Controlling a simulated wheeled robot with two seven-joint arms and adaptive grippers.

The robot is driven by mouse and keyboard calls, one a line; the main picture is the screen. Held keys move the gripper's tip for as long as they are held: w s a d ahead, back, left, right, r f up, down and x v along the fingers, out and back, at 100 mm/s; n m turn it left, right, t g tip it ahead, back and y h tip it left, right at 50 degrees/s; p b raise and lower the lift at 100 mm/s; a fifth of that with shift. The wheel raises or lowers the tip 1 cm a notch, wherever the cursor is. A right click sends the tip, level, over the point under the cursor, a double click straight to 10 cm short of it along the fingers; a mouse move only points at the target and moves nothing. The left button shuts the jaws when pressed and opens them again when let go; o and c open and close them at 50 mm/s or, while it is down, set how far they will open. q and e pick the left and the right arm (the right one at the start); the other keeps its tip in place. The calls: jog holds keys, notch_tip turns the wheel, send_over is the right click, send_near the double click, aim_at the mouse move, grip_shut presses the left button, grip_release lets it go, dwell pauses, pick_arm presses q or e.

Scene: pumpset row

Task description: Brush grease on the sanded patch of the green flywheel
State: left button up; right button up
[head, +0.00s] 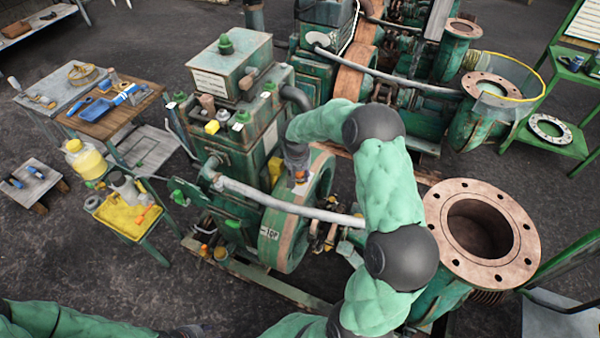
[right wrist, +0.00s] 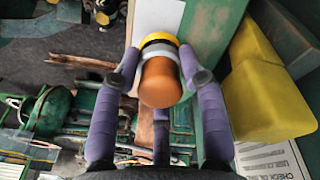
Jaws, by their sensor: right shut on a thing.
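The green flywheel (head: 270,240) stands upright at the front of the green pump set, with a worn brown rim. My right gripper (head: 299,172) is over the upper part of its rim. In the right wrist view, my right gripper (right wrist: 158,82) is shut on an orange-ended tool (right wrist: 160,85) with pale and yellow bands, seen end-on. The tool's far end is hidden, so I cannot tell whether it touches the rim.
A yellow block (right wrist: 262,95) is close to the right finger. A grey pipe (head: 285,205) crosses before the flywheel. A large flanged pipe (head: 515,235) stands at right. A wooden-topped cart (head: 105,122) with tools and a yellow tray (head: 115,220) are at left.

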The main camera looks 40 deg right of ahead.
jog(key=shift+f+b, duration=0.45)
jog(key=shift+f, duration=0.15)
dwell(2.0)
jog(key=shift+s+a+f+b, duration=0.1)
jog(key=shift+s+a+b, duration=0.2)
jog(key=shift+a, duration=0.25)
jog(key=shift+s+a+f+b, duration=0.15)
jog(key=shift+s+a, duration=0.1)
jog(key=shift+a, duration=0.25)
jog(key=shift+r, duration=0.1)
jog(key=shift+s+a+f+b, duration=0.1)
jog(key=shift+s+a+b, duration=0.15)
jog(key=shift+a, duration=0.3)
jog(key=shift+s+a+f+b, duration=0.15)
jog(key=shift+s+a, duration=0.1)
jog(key=shift+a, duration=0.25)
jog(key=shift+d+r, duration=0.1)
jog(key=shift+w+d+r+p, duration=0.15)
jog(key=shift+w+d, duration=0.2)
jog(key=shift+d, duration=0.3)
jog(key=shift+w+d+r+p, duration=0.1)
jog(key=shift+w+d+p, duration=0.2)
jog(key=shift+d, duration=0.35)
jog(key=shift+w+d+r+p, duration=0.1)
jog(key=shift+w+d, duration=0.3)
jog(key=shift+d, duration=0.25)
